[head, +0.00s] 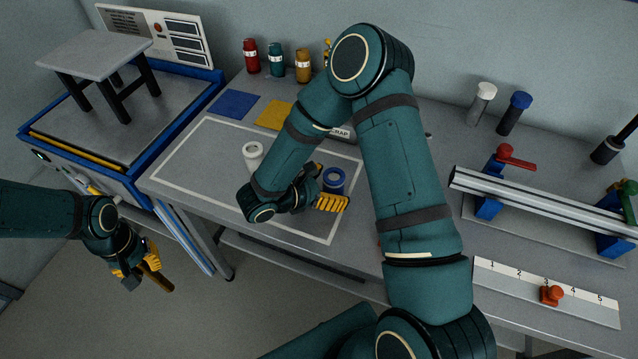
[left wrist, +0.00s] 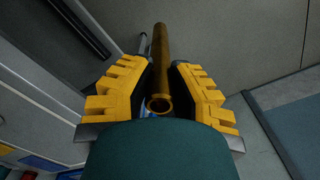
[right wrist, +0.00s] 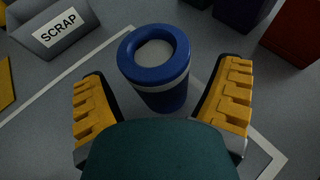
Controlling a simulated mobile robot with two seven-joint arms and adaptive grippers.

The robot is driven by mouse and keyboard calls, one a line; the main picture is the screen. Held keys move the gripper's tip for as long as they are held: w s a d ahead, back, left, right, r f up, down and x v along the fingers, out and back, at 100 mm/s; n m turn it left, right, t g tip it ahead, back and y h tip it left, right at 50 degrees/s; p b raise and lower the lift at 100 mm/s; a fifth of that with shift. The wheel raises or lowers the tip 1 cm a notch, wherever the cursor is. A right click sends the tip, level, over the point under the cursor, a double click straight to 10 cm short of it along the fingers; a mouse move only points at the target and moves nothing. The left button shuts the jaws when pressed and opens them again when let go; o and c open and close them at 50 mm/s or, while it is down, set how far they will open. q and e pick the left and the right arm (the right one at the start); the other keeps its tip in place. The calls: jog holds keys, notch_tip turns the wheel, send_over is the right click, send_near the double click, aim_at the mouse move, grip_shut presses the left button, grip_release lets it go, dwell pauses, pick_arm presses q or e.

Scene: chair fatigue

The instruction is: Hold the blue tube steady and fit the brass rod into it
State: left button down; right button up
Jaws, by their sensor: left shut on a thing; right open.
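The blue tube (head: 334,181) stands upright on the bench inside the white outline. In the right wrist view, the tube (right wrist: 155,60) has a thick blue rim, a pale round middle and a white band. My right gripper (head: 330,193) is open at the tube, with one finger on each side in its wrist view (right wrist: 163,100) and gaps between. My left gripper (head: 142,263) is shut on the brass rod (left wrist: 161,55), off the bench's front left, above the floor. The rod (head: 160,280) looks tilted and hollow-ended.
A white tube (head: 253,155) stands left of my right gripper. A scrap bin (right wrist: 55,28) is behind the blue tube. Red, teal and amber bottles stand at the back. A rail fixture (head: 545,197) fills the bench's right. A blue-edged machine (head: 120,110) stands left.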

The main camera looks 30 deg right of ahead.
jog(key=v, duration=1.1)
jog(key=shift+a+f, duration=0.1)
